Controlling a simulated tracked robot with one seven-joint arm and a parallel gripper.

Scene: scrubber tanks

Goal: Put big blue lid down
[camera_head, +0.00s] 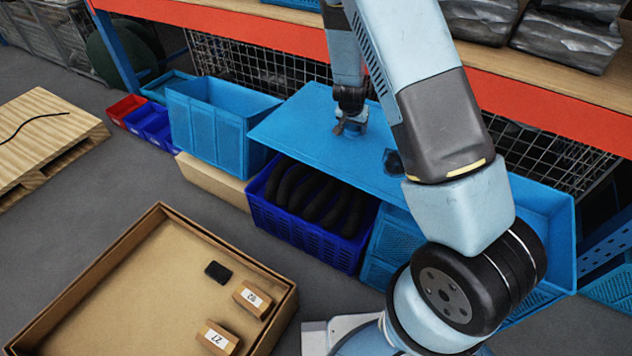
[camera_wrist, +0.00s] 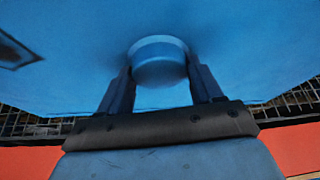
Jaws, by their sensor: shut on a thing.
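The big blue lid (camera_head: 312,133) is a flat blue panel over the dark blue crate and the light blue bin beside it. I cannot tell whether it rests on them or hangs just above. My gripper (camera_head: 350,124) points down at the lid and is shut on its round knob. In the wrist view the knob (camera_wrist: 159,62) sits between the two fingers (camera_wrist: 160,85), and the lid (camera_wrist: 240,45) fills most of the picture.
A dark blue crate (camera_head: 300,232) with black curved pieces stands under the lid's front edge. An open light blue bin (camera_head: 205,128) stands left. A cardboard tray (camera_head: 130,285) with small boxes lies front left. The orange shelf beam (camera_head: 255,38) runs behind. Grey floor is clear between pallet and tray.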

